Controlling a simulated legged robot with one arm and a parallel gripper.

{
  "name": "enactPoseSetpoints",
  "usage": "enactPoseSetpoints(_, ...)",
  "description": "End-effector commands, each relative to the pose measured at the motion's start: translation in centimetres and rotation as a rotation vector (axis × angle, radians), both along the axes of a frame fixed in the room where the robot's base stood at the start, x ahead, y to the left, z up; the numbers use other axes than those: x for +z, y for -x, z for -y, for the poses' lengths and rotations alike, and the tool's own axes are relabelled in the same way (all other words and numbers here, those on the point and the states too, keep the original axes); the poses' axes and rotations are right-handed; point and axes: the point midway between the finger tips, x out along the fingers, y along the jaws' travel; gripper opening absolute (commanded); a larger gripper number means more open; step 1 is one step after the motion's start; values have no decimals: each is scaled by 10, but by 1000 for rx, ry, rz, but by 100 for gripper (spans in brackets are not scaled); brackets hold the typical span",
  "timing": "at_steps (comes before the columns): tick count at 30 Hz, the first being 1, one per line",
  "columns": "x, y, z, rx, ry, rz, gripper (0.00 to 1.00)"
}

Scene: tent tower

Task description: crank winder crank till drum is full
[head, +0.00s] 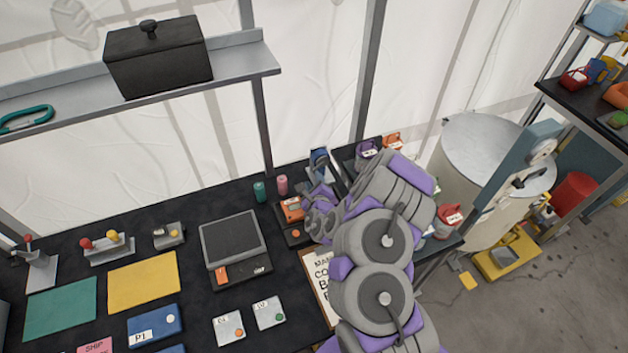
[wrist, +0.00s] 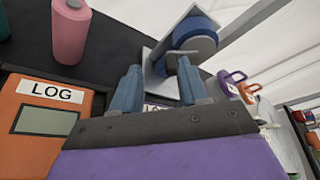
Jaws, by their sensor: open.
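The winder stands at the back of the black table; its blue drum (head: 319,160) is partly hidden by my arm in the head view. The wrist view shows the drum (wrist: 197,35) in a grey bracket (wrist: 158,62). A thin grey bent crank (wrist: 172,56) shows in front of the drum, just beyond my right fingertip. I cannot tell whether they touch. My gripper (wrist: 160,76) has its two blue fingers apart, pointing at the winder, with nothing clearly held between them. How much is wound on the drum is unclear.
An orange LOG box (wrist: 45,115) and a pink spool (wrist: 70,30) are left of my gripper; a green spool (head: 259,191) stands beyond. A shelf with a black box (head: 158,60) hangs at upper left.

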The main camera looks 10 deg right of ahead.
Motion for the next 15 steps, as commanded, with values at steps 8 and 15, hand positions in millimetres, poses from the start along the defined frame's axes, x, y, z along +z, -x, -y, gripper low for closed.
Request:
enactPoseSetpoints(8,-6,-22,12,-3,-6,1,44)
enactPoseSetpoints(15,-7,-24,3,-2,0,1,44)
